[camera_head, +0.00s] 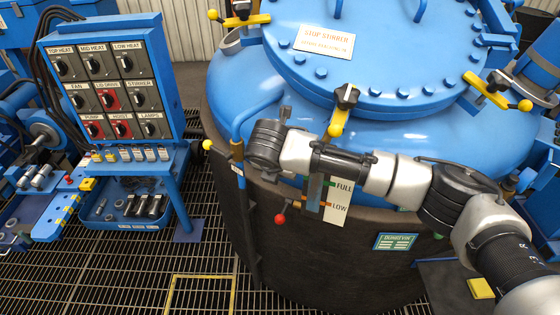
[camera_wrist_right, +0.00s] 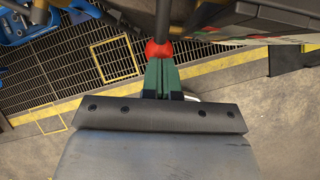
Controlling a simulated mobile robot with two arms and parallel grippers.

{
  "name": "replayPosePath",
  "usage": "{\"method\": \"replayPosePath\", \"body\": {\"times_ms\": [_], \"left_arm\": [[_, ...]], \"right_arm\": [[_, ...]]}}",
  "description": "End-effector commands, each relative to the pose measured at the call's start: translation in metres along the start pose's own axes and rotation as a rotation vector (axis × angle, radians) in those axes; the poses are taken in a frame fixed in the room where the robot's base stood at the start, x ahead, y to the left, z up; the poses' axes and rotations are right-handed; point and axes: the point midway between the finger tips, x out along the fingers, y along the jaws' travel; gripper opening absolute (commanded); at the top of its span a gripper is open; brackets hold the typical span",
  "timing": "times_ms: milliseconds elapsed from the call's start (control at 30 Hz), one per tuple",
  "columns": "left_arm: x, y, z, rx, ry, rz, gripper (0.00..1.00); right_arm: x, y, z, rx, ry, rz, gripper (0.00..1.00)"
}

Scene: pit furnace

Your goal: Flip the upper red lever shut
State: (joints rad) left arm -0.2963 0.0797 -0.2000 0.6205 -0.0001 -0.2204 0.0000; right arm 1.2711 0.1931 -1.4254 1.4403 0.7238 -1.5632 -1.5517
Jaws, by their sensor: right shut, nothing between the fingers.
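In the head view a sight gauge with a white FULL/LOW plate (camera_head: 338,204) stands on the furnace front. A lever with a red ball (camera_head: 280,218) hangs at the gauge's lower end. My right arm crosses in front of the gauge's upper end, and I cannot see an upper red lever there. In the right wrist view my right gripper (camera_wrist_right: 161,72) is shut, its green fingers together and empty. A red ball on a dark rod (camera_wrist_right: 159,50) shows just beyond the fingertips. I cannot tell which lever it is or whether the fingers touch it. My left gripper is not in view.
The blue furnace lid (camera_head: 380,50) has yellow-handled clamps (camera_head: 343,108) around it. A blue control panel (camera_head: 108,88) is at the left. Grating floor (camera_head: 120,265) lies open in front.

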Motion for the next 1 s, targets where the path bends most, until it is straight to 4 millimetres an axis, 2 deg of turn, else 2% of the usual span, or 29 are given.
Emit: {"method": "replayPosePath", "body": {"times_ms": [300,700,867,1000], "left_arm": [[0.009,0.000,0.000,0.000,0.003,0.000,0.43],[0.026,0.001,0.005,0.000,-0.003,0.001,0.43],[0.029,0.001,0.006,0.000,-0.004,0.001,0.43],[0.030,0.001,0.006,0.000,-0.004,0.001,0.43]], "right_arm": [[0.027,-0.002,-0.007,-0.024,-0.299,-0.002,0.00],[0.055,-0.004,-0.002,-0.047,-0.646,-0.004,0.00],[0.061,-0.005,0.002,-0.052,-0.744,-0.004,0.00],[0.065,-0.005,0.005,-0.050,-0.737,-0.003,0.00]]}}
